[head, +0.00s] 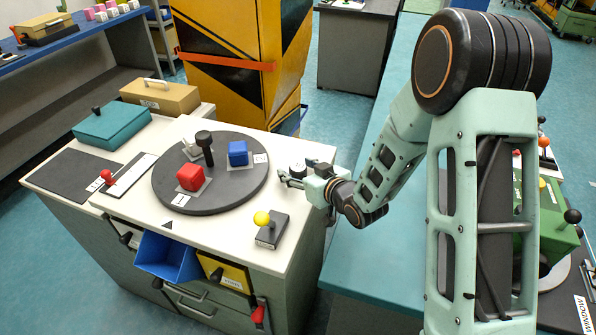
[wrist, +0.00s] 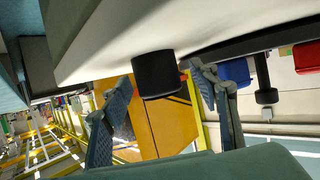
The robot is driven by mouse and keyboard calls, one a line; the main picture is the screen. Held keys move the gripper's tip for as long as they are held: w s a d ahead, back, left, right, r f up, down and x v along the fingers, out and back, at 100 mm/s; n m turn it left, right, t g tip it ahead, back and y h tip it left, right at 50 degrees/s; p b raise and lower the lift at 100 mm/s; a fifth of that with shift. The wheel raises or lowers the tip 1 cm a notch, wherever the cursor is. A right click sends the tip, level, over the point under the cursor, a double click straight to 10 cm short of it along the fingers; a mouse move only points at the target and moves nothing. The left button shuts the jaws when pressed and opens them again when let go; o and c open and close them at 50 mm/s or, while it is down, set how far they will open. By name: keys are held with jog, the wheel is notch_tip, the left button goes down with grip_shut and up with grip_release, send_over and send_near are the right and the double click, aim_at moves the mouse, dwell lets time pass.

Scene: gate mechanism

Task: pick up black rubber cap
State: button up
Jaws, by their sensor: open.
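The black rubber cap (wrist: 158,73) is a short dark cylinder at the edge of the pale worktop in the wrist view. In the head view a small dark cylinder with a paler top (head: 298,167), seemingly the same cap, stands on the worktop right of the turntable, partly hidden by my gripper. My gripper (head: 289,177) is low at the worktop's right edge. In the wrist view my gripper (wrist: 162,88) is open, one finger on each side of the cap. I cannot tell whether either finger touches it.
The dark turntable (head: 235,198) carries a red block (head: 191,177), a blue block (head: 238,153) and a black-knobbed post (head: 205,146). A yellow-knobbed lever (head: 262,219) stands in front of my gripper. A teal box (head: 112,123) sits at the left. A yellow-black cabinet (head: 235,95) stands behind.

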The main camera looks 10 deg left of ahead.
jog(key=shift+w, duration=0.1)
jog(key=c, duration=1.3)
jog(key=shift+r, duration=0.1)
